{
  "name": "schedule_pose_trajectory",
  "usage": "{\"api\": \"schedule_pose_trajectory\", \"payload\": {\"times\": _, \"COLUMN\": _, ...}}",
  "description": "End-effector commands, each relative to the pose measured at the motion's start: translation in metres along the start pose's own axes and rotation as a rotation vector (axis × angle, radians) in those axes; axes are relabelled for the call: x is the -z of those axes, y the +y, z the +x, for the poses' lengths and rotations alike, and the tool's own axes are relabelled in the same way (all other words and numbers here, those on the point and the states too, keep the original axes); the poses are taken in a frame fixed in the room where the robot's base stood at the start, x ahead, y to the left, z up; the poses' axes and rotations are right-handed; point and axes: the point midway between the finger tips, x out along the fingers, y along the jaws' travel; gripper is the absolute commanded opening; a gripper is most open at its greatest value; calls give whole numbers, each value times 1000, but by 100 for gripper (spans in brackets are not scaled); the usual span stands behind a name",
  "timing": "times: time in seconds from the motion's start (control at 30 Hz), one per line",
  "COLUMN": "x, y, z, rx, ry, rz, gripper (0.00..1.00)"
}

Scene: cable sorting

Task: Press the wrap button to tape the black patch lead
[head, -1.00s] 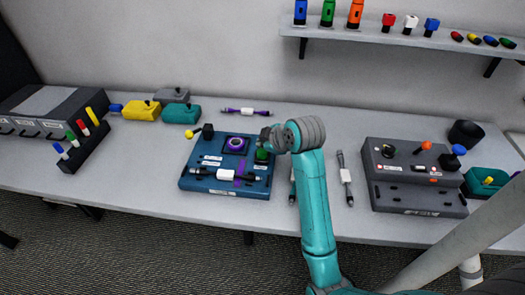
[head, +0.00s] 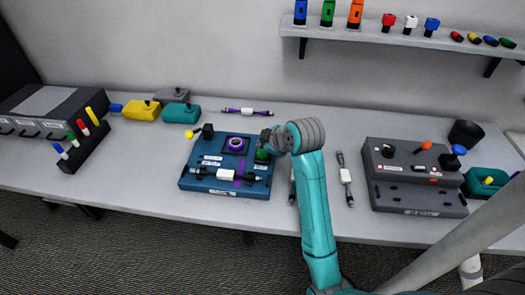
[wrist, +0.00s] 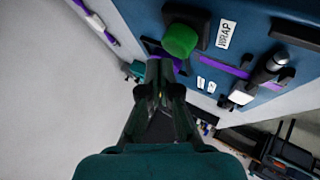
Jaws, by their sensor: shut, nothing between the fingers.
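The blue wrapping station (head: 192,181) sits mid-table. Its green wrap button (head: 262,155) is at the upper right of its top. In the wrist view the round green button (wrist: 180,40) stands on a black base beside a "WRAP" label (wrist: 227,34). The black patch lead (head: 250,178), with a white label, lies across the front of the station; it also shows in the wrist view (wrist: 268,66). My gripper (head: 266,136) is shut and empty, just above the button in the head view. In the wrist view its fingertips (wrist: 160,66) appear beside the button; contact is not visible.
A purple tape roll (head: 236,145) sits on the station, and a yellow-knobbed lever (head: 190,134) is at its left. A grey station (head: 415,200) stands at the right. Another cable (head: 345,176) lies between the stations. A purple cable (head: 246,111) lies behind. A shelf (head: 400,38) is above.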

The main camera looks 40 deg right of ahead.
Motion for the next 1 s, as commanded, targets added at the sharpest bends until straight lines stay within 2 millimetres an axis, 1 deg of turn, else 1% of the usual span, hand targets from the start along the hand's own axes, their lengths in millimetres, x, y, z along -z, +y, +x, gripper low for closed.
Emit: {"api": "schedule_pose_trajectory", "payload": {"times": 1.0, "x": -5, "y": -4, "z": 6, "rx": -1, "ry": 0, "rz": 0, "gripper": 0}}
